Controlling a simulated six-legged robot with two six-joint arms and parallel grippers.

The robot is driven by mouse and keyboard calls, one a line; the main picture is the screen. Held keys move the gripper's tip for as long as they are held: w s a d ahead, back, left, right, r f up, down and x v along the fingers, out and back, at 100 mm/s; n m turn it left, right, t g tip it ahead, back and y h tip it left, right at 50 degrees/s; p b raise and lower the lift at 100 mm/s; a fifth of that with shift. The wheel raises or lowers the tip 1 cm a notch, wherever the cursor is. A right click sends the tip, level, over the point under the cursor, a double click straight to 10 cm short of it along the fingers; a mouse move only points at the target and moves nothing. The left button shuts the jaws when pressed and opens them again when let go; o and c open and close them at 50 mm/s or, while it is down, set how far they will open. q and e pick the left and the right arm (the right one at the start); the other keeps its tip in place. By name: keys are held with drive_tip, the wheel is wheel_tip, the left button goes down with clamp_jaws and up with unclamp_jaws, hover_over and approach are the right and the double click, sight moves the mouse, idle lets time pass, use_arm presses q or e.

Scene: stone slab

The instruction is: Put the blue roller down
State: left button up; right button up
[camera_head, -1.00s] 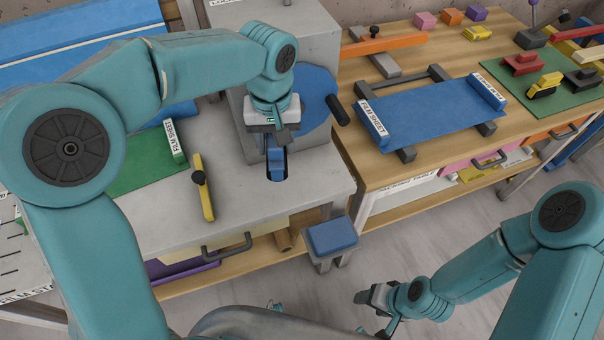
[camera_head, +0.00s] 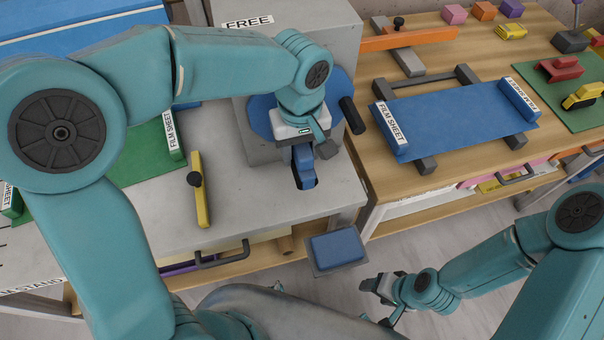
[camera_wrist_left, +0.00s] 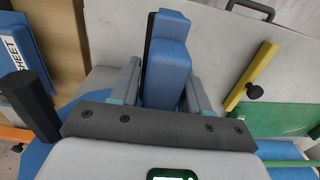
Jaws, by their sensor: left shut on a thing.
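My left gripper (camera_head: 304,158) is above the grey stone-topped bench (camera_head: 250,215), shut on a blue block-like piece (camera_head: 304,163), which I take for the blue roller. In the left wrist view the piece (camera_wrist_left: 168,58) sits between the two fingers, with its far end sticking out past them. Its lower end is at a dark slot (camera_head: 294,181) near the bench's front right corner; I cannot tell whether it rests there. My right gripper (camera_head: 376,289) hangs low over the floor, away from the benches; its jaws are too small to read.
A blue disc (camera_head: 262,118) with a dark handle (camera_head: 352,115) stands just behind my left gripper. A yellow bar (camera_head: 202,205) lies left on the bench. A blue film sheet (camera_head: 455,115) lies on the wooden bench. A blue-topped stool (camera_head: 337,247) stands in front.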

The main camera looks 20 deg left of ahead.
use_arm(q)
wheel_tip(320, 180, down, 10)
drive_tip(key=shift+r, duration=0.1)
idle(0.4)
drive_tip(key=shift+f, duration=0.2)
drive_tip(key=o, duration=1.3)
drive_tip(key=shift+r, duration=0.1)
wheel_tip(320, 180, up, 12)
drive_tip(key=shift+r, duration=0.1)
